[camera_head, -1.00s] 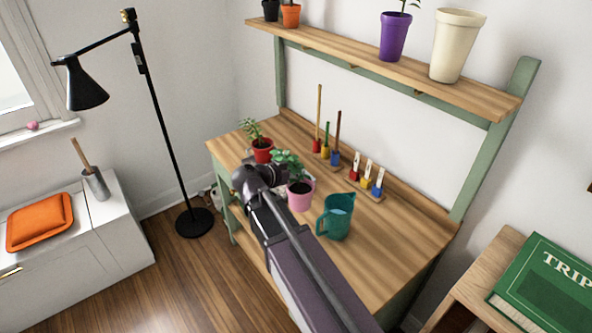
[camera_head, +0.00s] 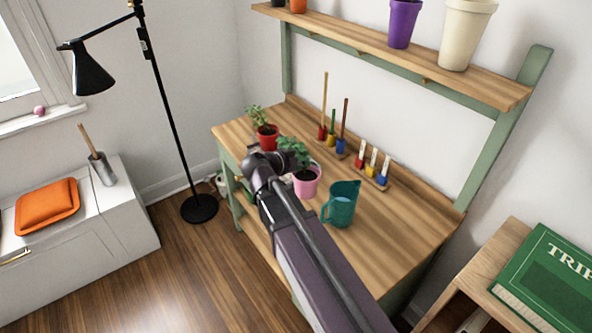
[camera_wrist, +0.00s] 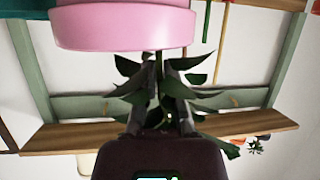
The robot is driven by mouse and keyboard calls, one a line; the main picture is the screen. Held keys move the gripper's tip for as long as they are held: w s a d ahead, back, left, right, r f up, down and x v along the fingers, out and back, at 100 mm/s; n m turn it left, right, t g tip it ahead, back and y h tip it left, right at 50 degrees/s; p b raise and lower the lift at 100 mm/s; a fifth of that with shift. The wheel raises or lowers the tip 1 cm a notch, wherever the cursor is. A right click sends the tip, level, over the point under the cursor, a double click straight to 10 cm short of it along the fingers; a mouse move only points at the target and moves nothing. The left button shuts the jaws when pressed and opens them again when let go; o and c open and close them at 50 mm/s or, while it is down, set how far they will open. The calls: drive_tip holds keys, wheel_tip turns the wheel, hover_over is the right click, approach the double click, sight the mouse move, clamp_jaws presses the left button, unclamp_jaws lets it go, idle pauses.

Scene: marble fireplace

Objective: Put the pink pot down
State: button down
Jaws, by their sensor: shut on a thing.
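The pink pot (camera_head: 306,186) holds a leafy green plant (camera_head: 295,150) and stands upright at or just above the wooden workbench (camera_head: 385,240). I cannot tell whether its base touches the wood. In the wrist view the pot (camera_wrist: 125,27) fills the top, with its plant (camera_wrist: 125,67) pointing down in the picture. My gripper (camera_wrist: 162,95) is shut around the plant's stem, below the rim in that picture. In the head view my gripper (camera_head: 282,160) reaches in from the left of the pot, its fingertips partly hidden by leaves.
A teal jug (camera_head: 343,207) stands close to the pot's right. A red pot with a plant (camera_head: 267,138) is behind left. Small coloured pots with brushes (camera_head: 340,146) line the back. The bench's front right is clear. A shelf (camera_head: 400,62) runs above.

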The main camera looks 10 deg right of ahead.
drive_tip(key=shift+s+n+t+y, duration=0.2)
drive_tip(key=shift+n+t+y, duration=0.8)
drive_tip(key=shift+n+t, duration=0.15)
drive_tip(key=shift+s+a+r+n+t+y, duration=0.15)
drive_tip(key=shift+a+n+t+y, duration=0.1)
drive_tip(key=shift+n+t+y, duration=0.3)
drive_tip(key=shift+w+a+r+n+t+y, duration=0.1)
drive_tip(key=shift+a+n+t+y, duration=0.1)
drive_tip(key=shift+n+t+y, duration=0.3)
drive_tip(key=shift+n, duration=0.3)
drive_tip(key=w+f+b, duration=0.1)
drive_tip(key=w, duration=1.3)
drive_tip(key=shift+w+d+f, duration=0.15)
drive_tip(key=shift+w+f, duration=0.05)
drive_tip(key=shift+w, duration=0.1)
